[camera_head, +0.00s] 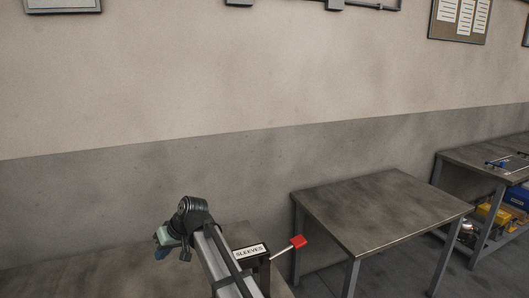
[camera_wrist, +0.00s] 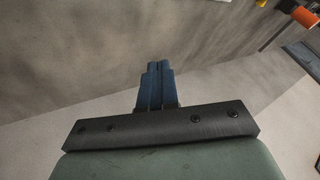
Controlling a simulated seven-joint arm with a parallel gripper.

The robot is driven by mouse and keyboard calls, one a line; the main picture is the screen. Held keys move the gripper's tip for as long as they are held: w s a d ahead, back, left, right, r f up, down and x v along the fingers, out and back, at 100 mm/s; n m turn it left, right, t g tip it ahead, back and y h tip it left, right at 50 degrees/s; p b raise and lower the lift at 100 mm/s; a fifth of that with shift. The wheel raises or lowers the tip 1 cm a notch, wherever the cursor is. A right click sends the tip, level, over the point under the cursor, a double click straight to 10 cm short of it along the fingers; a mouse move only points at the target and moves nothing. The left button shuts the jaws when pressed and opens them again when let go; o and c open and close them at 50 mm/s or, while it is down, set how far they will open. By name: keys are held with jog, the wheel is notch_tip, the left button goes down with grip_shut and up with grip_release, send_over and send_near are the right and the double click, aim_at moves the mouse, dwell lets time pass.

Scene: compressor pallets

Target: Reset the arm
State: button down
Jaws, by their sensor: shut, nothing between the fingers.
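My gripper (camera_wrist: 158,66) shows in the wrist view with its two blue fingers together and nothing between them. Its dark mounting bar and green body fill the bottom of that view. In the head view my gripper (camera_head: 160,237) is a small blue and green shape at the left end of my arm. It appears over or near the left table, and its fingertips are partly hidden there. My arm reaches up from the bottom edge of the head view and bends over at a dark wrist joint.
A bare table (camera_head: 380,210) stands to the right. A workbench (camera_head: 487,158) with items is farther right. A wall (camera_head: 240,100) runs behind.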

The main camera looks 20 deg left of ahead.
jog(key=w+d+r+m+t, duration=0.2)
jog(key=w+d+m+t, duration=0.65)
jog(key=w+d, duration=2.5)
jog(key=s+d+f+m+g+h, duration=0.1)
jog(key=s+d+f+g+h, duration=0.1)
jog(key=s+d+f, duration=0.8)
jog(key=s+d+f+m+g+h, duration=0.15)
jog(key=d+f, duration=0.35)
jog(key=f, duration=1.1)
jog(key=s+d+f+m+g+h, duration=0.1)
jog(key=s+d+f+g, duration=0.2)
jog(key=s+d+f, duration=0.7)
jog(key=s+d+f+g, duration=0.2)
jog(key=s+d+f, duration=0.2)
jog(key=s, duration=0.7)
jog(key=s+d+f+g+h, duration=0.1)
jog(key=s+d+f+g, duration=0.1)
jog(key=s+d+f, duration=0.3)
jog(key=s+d+f+m+g+h, duration=0.1)
jog(key=s+d+f, duration=0.4)
jog(key=s+f, duration=0.6)
jog(key=s+g, duration=0.1)
jog(key=s, duration=0.7)
jog(key=shift+g, duration=0.4)
jog(key=shift+h, duration=0.25)
